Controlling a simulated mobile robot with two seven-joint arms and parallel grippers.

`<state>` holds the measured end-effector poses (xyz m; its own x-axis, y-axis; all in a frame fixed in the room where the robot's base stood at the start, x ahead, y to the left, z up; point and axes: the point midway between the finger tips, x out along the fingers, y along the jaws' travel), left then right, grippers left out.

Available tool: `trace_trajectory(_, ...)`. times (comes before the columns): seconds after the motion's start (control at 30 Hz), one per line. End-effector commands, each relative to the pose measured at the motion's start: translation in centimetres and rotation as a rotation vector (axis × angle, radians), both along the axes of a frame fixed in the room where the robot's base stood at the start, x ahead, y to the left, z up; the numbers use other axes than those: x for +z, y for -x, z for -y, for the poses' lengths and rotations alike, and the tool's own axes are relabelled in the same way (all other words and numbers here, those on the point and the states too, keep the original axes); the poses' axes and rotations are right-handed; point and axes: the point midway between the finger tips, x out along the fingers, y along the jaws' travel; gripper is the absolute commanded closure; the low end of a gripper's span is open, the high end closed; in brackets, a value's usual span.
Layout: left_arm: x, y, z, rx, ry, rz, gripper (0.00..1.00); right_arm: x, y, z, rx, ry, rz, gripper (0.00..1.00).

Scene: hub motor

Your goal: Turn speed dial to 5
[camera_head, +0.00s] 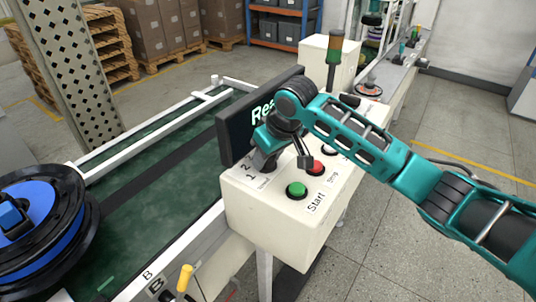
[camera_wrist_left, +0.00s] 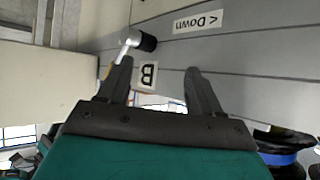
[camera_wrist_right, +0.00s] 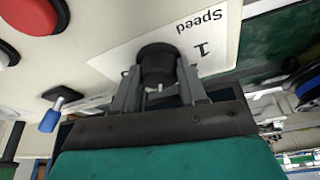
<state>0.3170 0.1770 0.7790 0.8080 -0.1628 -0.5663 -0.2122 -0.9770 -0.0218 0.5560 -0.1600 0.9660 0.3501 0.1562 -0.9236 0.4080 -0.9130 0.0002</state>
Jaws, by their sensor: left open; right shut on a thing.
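The speed dial (camera_wrist_right: 157,66) is a round black knob on the white control box (camera_head: 262,215). In the right wrist view it sits between the fingers of my right gripper (camera_wrist_right: 156,88), which is shut on it. The "Speed" label and a "1" show on the white plate beside the dial; its setting cannot be read. In the head view my right gripper (camera_head: 266,155) comes down over the dial and hides most of it. My left gripper (camera_wrist_left: 157,75) shows only in its own wrist view, open and empty near a grey panel with a "B" label.
A green start button (camera_head: 297,189) and a red button (camera_head: 315,167) are close to my right gripper. A display screen (camera_head: 240,125) stands behind the dial. A lever with a black knob (camera_wrist_left: 147,41) is near my left fingers. A blue and black wheel (camera_head: 40,235) lies at left.

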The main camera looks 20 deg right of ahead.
Motion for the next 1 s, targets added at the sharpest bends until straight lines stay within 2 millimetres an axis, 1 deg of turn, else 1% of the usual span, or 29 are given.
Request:
trace_trajectory(0.2, 0.03, -0.03, 0.02, 0.0, 0.0, 0.001, 0.35, 0.09, 0.01, -0.2, -0.201, -0.002, 0.001, 0.89)
trace_trajectory(0.5, 0.02, -0.01, 0.02, 0.0, 0.0, 0.0, 0.35, 0.08, 0.03, -0.27, -0.428, -0.002, -0.001, 0.89)
trace_trajectory(0.7, 0.01, 0.01, 0.02, 0.0, 0.0, 0.0, 0.35, 0.12, -0.02, -0.27, -0.521, -0.002, 0.0, 0.89)
trace_trajectory(1.0, -0.11, 0.21, 0.02, 0.0, 0.001, -0.004, 0.35, 0.11, -0.01, -0.26, -0.578, -0.002, 0.0, 0.89)
